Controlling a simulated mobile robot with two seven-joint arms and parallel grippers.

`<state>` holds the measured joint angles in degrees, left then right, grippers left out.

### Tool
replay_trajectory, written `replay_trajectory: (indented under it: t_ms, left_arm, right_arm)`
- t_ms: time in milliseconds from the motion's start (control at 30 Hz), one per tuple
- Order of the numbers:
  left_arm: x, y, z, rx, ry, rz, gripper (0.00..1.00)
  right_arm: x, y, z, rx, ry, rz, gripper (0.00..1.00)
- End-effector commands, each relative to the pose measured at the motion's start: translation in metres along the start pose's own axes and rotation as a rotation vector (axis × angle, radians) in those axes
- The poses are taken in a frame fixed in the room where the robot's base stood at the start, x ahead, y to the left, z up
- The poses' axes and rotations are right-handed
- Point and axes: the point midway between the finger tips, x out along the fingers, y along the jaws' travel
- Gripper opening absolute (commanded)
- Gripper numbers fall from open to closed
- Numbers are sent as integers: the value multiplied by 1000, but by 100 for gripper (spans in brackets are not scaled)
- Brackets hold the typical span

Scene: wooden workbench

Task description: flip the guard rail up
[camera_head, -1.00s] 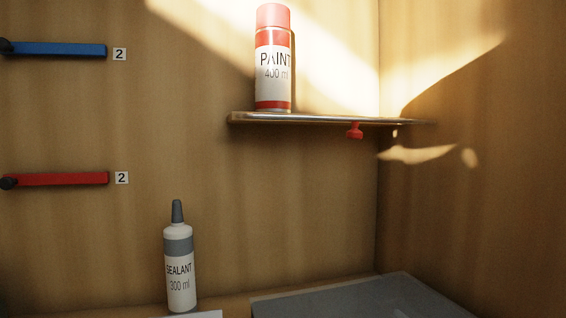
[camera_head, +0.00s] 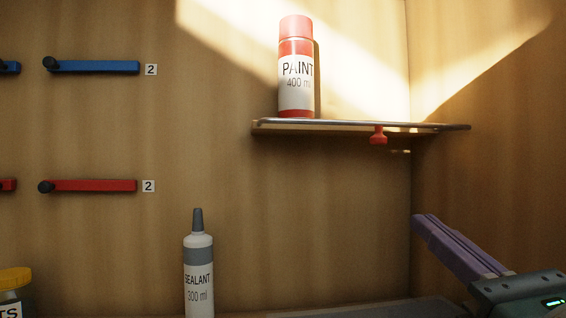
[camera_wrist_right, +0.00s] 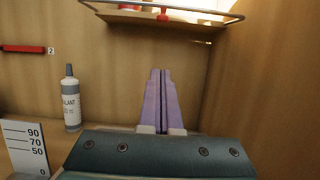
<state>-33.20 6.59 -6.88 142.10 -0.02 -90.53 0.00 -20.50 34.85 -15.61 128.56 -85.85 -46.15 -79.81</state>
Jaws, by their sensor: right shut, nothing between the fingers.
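The guard rail (camera_head: 350,123) is a thin metal bar lying low along the front edge of a small wooden shelf (camera_head: 262,129) in the corner. Its right end reaches past the shelf. In the right wrist view the rail (camera_wrist_right: 190,10) runs across the top as a bent wire. A red knob (camera_head: 378,135) sits under the shelf edge and also shows in the right wrist view (camera_wrist_right: 163,16). My right gripper (camera_head: 424,219) has purple fingers, shut and empty, below and right of the shelf, apart from the rail. My left gripper is not in view.
A paint can (camera_head: 296,70) stands upright on the shelf. A sealant bottle (camera_head: 199,272) stands below, to the left. Blue (camera_head: 95,67) and red (camera_head: 90,186) bars are on the back wall. The right side wall (camera_head: 500,170) is close to my right gripper.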

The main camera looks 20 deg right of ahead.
Motion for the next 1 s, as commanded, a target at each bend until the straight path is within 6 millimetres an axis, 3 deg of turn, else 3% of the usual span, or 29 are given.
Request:
replay_trajectory:
  t_ms: [267,667,700,800,1000]
  left_arm:
    - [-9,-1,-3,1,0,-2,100]
    - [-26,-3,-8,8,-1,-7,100]
    - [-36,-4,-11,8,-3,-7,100]
    - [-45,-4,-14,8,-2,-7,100]
    - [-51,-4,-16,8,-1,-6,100]
  right_arm:
    - [23,-1,4,3,-4,-3,0]
    - [106,-1,3,3,-3,-5,0]
    - [106,-1,16,5,-1,-2,0]
    - [108,-1,29,4,1,-1,0]
    - [110,-1,39,3,2,-2,0]
